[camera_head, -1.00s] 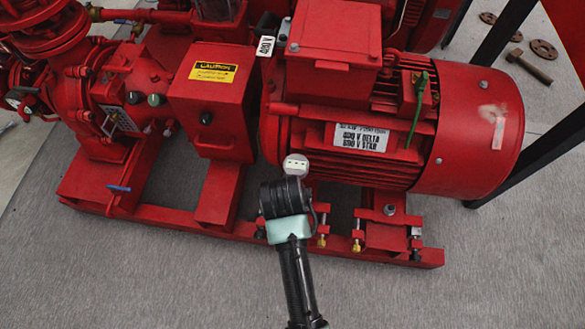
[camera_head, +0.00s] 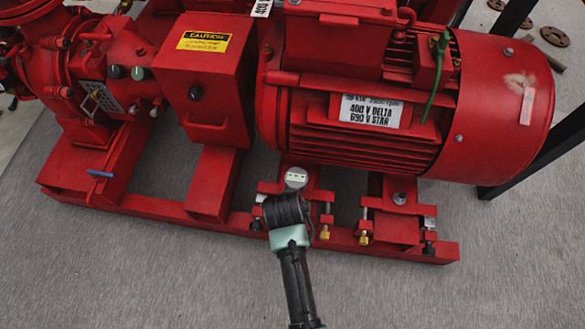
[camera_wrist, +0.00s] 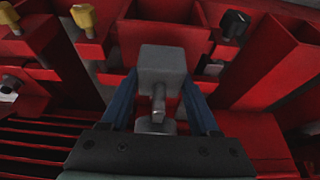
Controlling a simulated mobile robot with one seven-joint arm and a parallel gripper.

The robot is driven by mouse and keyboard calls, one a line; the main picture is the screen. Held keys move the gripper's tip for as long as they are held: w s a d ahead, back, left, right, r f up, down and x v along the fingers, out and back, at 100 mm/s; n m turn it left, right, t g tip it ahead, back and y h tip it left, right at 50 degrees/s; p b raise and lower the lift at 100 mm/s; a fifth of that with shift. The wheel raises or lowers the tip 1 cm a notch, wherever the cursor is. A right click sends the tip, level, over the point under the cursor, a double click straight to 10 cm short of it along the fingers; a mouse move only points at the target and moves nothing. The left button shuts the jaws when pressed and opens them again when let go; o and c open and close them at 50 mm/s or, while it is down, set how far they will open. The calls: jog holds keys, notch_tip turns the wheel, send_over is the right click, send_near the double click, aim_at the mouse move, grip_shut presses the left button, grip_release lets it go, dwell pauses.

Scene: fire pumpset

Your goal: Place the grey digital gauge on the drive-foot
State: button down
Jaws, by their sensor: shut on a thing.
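My gripper (camera_head: 289,196) is shut on the grey digital gauge (camera_head: 296,178), whose pale round face with a small display shows beyond the black wrist. In the wrist view, the gauge (camera_wrist: 162,65) is a grey block with a short metal stem between my gripper's two blue fingers (camera_wrist: 161,85). In the head view it overlaps the left front drive-foot (camera_head: 270,187) under the red motor. The gauge and gripper hide part of that foot. I cannot tell whether the gauge touches it.
The red motor (camera_head: 350,140) overhangs the feet. Brass-headed bolts (camera_head: 364,238) and black-headed bolts stand along the base frame (camera_head: 150,208). A second foot with a bolt (camera_head: 399,198) is to the right. Grey floor (camera_head: 130,270) in front is clear.

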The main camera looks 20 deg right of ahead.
notch_tip(320, 180, down, 2)
jog(key=shift+w+f+b, duration=0.1)
jog(key=shift+f+b, duration=0.15)
jog(key=shift+b, duration=0.25)
jog(key=shift+r, duration=0.15)
jog(key=shift+c, duration=0.6)
grip_release()
jog(key=shift+f, duration=0.25)
jog(key=p+v, duration=0.8)
jog(key=v, duration=0.4)
jog(key=shift+r, duration=0.2)
